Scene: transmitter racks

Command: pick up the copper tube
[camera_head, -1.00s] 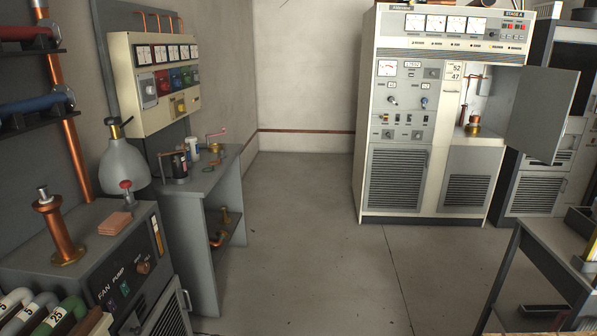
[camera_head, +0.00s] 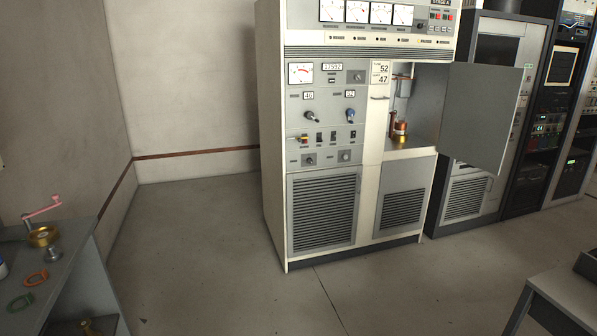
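A small copper cylinder on a gold-coloured base (camera_head: 400,129) stands upright on the floor of an open compartment in the white transmitter cabinet (camera_head: 270,140). It looks like the copper tube, but it is small in view and I cannot be sure. The grey compartment door (camera_head: 484,115) is swung wide open to the right. Neither of my grippers is in view.
A grey workbench (camera_head: 70,290) at lower left holds a brass part with a pink crank (camera_head: 42,236), an orange ring (camera_head: 36,278) and a green ring (camera_head: 20,302). A grey table (camera_head: 565,300) stands at lower right. The floor (camera_head: 210,270) before the cabinet is clear.

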